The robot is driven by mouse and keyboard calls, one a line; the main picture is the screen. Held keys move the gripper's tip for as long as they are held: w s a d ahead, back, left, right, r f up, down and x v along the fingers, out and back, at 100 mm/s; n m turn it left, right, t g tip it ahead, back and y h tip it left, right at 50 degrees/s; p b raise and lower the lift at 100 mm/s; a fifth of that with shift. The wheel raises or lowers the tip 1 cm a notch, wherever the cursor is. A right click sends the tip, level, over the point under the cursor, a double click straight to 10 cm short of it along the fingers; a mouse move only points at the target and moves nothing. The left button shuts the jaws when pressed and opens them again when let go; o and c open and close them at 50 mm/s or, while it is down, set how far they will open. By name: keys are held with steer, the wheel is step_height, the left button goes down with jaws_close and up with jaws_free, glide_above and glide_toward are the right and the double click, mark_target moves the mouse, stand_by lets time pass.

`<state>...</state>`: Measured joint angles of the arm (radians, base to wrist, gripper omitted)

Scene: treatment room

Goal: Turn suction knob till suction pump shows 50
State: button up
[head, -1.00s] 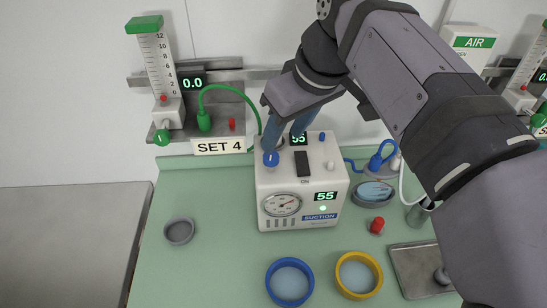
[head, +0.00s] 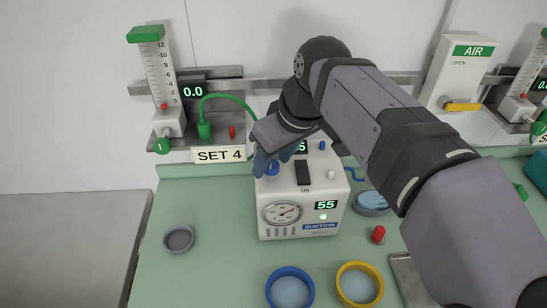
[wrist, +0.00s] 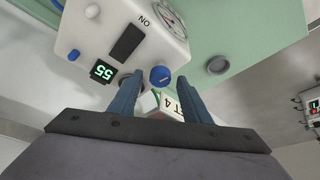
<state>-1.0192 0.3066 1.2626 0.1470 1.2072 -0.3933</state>
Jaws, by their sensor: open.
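The white suction pump (head: 285,190) stands on the green counter, and its front display (head: 325,205) reads 55. A second display on its top, partly hidden in the head view, also reads 55 in the wrist view (wrist: 103,71). The blue suction knob (head: 271,169) is on the pump's top left corner; the wrist view shows it (wrist: 160,76) with a pale mark line. My gripper (head: 270,161) is open, its blue fingers close to the knob. In the wrist view the knob lies between the fingertip lines; I cannot tell whether they touch it.
The black ON switch (head: 303,172) and a white button (head: 331,174) sit right of the knob. The SET 4 flowmeter (head: 160,80) and green hose (head: 228,92) are behind. Blue (head: 290,270) and yellow (head: 380,280) rimmed dishes stand in front.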

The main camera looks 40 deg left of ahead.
steer(key=c, duration=1)
steer(key=shift+c, duration=0.2)
steer(key=shift+s+m+t+p, duration=0.1)
steer(key=shift+m+t+p, duration=0.25)
steer(key=shift+m, duration=0.35)
steer(key=shift+a+m+t, duration=0.1)
steer(key=shift+m+t, duration=0.15)
steer(key=shift+m, duration=0.55)
steer(key=o, duration=1)
